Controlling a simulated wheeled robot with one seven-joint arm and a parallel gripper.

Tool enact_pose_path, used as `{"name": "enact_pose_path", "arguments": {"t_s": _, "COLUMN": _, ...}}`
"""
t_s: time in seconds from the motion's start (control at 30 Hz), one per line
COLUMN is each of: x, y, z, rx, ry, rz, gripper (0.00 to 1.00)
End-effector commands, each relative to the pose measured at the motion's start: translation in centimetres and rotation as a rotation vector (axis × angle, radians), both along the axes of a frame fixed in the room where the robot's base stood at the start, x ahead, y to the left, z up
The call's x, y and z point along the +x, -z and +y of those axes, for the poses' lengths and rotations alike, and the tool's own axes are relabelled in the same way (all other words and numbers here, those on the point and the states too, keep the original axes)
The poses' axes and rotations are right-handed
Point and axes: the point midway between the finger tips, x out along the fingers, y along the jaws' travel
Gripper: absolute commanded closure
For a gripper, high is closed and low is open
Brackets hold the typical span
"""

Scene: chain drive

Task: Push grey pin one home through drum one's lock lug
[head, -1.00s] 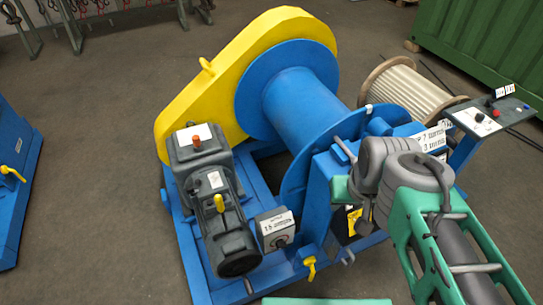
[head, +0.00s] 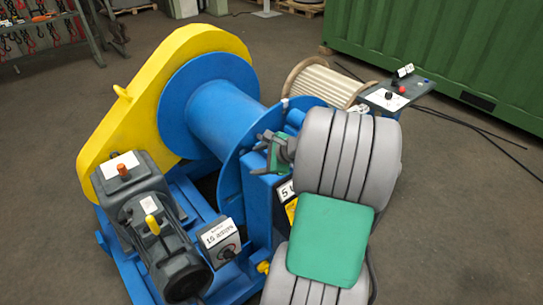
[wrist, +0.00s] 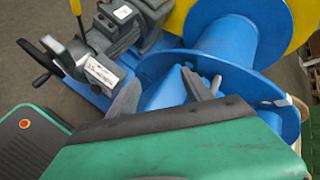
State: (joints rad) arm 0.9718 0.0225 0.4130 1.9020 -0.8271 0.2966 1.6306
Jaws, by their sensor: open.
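The blue drum (head: 222,112) of the winch lies between its round flanges, beside the yellow chain guard (head: 160,75). In the wrist view the drum (wrist: 235,38) and its near flange (wrist: 262,85) lie just beyond my fingers. My gripper (head: 270,147) is beside the near flange, above the blue bearing stand. In the wrist view my gripper (wrist: 160,88) has its two grey fingers apart, with nothing clearly between them. A small grey piece (wrist: 216,83) stands by the right finger; I cannot tell whether it is the grey pin. The lock lug cannot be made out.
A grey motor and gearbox (head: 150,215) and a switch box (head: 221,240) stand at the left of the frame. A control panel (head: 390,98) and a rope reel (head: 322,82) are behind my arm. A green container (head: 440,50) stands at the back.

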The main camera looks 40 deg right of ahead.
Motion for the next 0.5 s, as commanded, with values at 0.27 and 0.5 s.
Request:
{"name": "enact_pose_path", "arguments": {"t_s": 0.27, "x": -4.4, "y": 3.0, "z": -13.1, "rx": 0.669, "ry": 0.593, "rz": -0.216, "gripper": 0.41}}
{"name": "enact_pose_path", "arguments": {"t_s": 0.5, "x": -1.7, "y": 3.9, "z": -13.0, "rx": 0.699, "ry": 0.609, "rz": -0.224, "gripper": 0.41}}
